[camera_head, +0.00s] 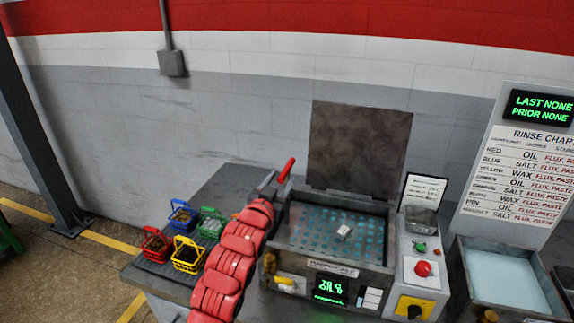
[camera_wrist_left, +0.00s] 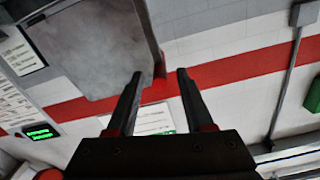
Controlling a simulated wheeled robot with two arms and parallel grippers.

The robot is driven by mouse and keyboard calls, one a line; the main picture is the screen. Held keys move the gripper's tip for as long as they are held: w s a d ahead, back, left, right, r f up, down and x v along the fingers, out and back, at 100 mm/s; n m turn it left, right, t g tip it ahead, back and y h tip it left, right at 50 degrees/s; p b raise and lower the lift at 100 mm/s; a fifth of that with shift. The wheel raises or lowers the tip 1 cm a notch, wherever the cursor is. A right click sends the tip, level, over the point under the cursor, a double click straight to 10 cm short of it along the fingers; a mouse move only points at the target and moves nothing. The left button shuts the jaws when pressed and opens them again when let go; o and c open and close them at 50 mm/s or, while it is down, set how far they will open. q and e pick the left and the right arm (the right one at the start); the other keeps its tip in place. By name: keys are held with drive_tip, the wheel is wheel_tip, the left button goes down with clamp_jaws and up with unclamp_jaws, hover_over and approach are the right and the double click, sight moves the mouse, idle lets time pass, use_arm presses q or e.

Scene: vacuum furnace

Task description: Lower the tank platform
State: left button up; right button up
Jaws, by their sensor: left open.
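The tank (camera_head: 283,262) stands on the bench with its lid (camera_head: 358,145) raised. Inside it, a perforated platform (camera_head: 310,232) with bluish holes carries a small pale block (camera_head: 344,231). A red-handled lever (camera_head: 287,170) rises at the tank's back left. My left gripper (camera_head: 268,180) is open beside this lever; its fingers are small and partly hidden by my arm. My right gripper is not in view.
Red, blue, green and yellow baskets (camera_head: 187,255) stand on the bench left of my arm. A bath of pale liquid (camera_head: 505,280) is farther right.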

sight(285, 170)
use_arm(q)
drive_tip(key=p+x, duration=0.1)
drive_tip(key=x, duration=0.2)
drive_tip(key=shift+w+d+r, duration=0.15)
drive_tip(key=shift+w, duration=0.2)
drive_tip(key=shift+f+p+x, duration=0.2)
drive_tip(key=shift+p+x, duration=0.15)
drive_tip(key=shift+x, duration=0.65)
clamp_jaws()
idle(0.5)
